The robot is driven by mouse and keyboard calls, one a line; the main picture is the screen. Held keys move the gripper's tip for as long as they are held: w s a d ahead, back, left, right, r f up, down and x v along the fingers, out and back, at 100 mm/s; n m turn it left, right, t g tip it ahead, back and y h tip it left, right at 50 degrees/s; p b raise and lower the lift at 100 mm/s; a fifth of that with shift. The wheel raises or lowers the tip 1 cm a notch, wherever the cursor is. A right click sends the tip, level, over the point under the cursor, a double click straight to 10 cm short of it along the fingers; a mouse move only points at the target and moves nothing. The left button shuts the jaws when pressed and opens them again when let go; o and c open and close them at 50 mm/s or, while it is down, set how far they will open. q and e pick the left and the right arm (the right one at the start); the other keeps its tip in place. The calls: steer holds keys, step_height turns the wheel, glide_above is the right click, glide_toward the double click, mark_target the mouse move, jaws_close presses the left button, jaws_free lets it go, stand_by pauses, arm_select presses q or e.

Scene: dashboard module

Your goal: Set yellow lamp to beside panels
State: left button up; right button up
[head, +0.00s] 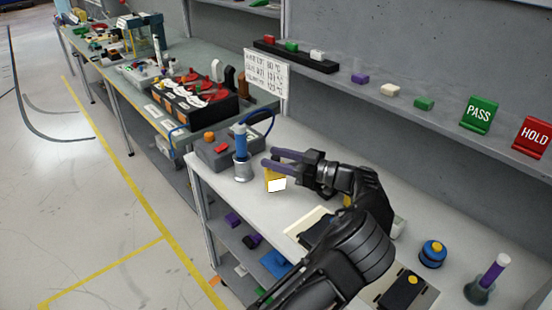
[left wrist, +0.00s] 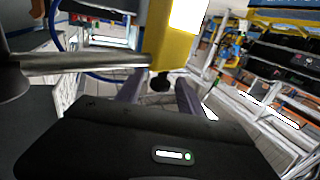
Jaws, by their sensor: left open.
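The yellow lamp (head: 269,174), with a bright white face, stands on the light worktop (head: 222,190) in the head view. It also shows large at the top of the left wrist view (left wrist: 165,55). My left gripper (head: 264,158) is open, its two purple fingers at the lamp's upper part. In the left wrist view the fingers lie on either side of the lamp's lower end; I cannot tell whether they touch it. A green PASS panel (head: 479,115) and a red HOLD panel (head: 531,137) stand on the shelf at right. My right gripper is not in view.
A blue soldering iron (head: 241,143) stands in its holder close left of the lamp, beside a grey station (head: 214,151). Small coloured blocks line the shelf (head: 450,112).

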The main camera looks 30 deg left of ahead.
arm_select(q)
steer(key=shift+r, duration=0.1)
step_height(320, 180, up, 10)
steer(key=shift+f+b, duration=0.1)
steer(key=shift+b, duration=0.45)
steer(key=shift+c, duration=0.3)
